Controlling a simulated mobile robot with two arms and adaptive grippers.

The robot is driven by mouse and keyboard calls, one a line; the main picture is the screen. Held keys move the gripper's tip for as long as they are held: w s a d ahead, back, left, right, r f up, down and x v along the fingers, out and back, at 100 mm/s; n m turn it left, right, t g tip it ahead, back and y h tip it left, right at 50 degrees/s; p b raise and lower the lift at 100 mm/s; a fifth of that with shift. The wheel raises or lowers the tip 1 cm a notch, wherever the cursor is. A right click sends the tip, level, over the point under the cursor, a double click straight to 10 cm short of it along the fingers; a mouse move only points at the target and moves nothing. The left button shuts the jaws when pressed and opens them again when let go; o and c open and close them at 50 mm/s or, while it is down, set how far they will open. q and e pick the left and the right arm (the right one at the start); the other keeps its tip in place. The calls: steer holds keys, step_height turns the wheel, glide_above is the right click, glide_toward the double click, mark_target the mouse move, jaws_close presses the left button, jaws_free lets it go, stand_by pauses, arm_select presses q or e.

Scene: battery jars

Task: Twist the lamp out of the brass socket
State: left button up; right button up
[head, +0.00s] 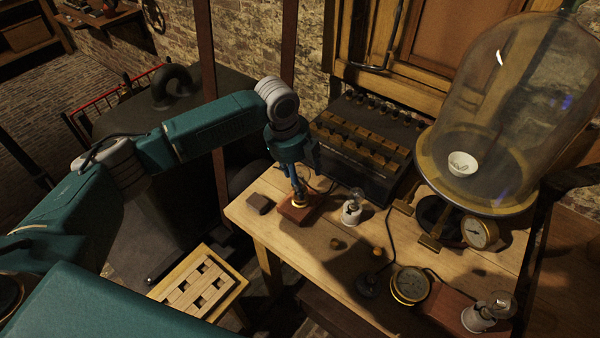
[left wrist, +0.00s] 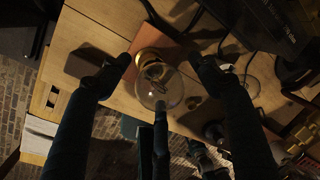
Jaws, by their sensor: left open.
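The brass socket (head: 299,204) stands on a reddish wooden block (head: 297,216) near the left end of the bench. My left gripper (head: 297,187) is directly above it, pointing down, and largely hides the lamp in the head view. In the left wrist view the clear glass lamp (left wrist: 159,90) sits in the brass socket (left wrist: 148,57), on the reddish base (left wrist: 160,28). The open fingers of my left gripper (left wrist: 160,75) stand on either side of lamp and socket, with gaps visible. A third finger overlaps the glass; contact cannot be told.
A small dark block (head: 260,203) lies left of the base. Right of it stands a white holder with a bulb (head: 353,208). A battery case (head: 360,150) stands behind. A glass bell jar (head: 505,100), a round gauge (head: 410,285) and another bulb holder (head: 482,315) are farther right.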

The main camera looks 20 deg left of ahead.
arm_select(q)
steer(key=shift+c, duration=0.5)
arm_select(e)
steer(key=shift+s, duration=0.1)
arm_select(q)
steer(key=c, duration=1.3)
steer(key=shift+r+n+p, duration=0.15)
steer(key=shift+n+p, duration=0.55)
steer(key=shift+p, duration=0.15)
steer(key=shift+n+t+y+p, duration=0.3)
steer(key=shift+n+y+p, duration=0.1)
steer(key=shift+n+p, duration=1.65)
steer(key=shift+c, duration=0.2)
steer(key=shift+n+p, duration=0.45)
steer(key=shift+p, duration=0.05)
arm_select(e)
step_height(320, 180, up, 7)
steer(key=shift+s+f, duration=0.15)
steer(key=shift+s, duration=0.1)
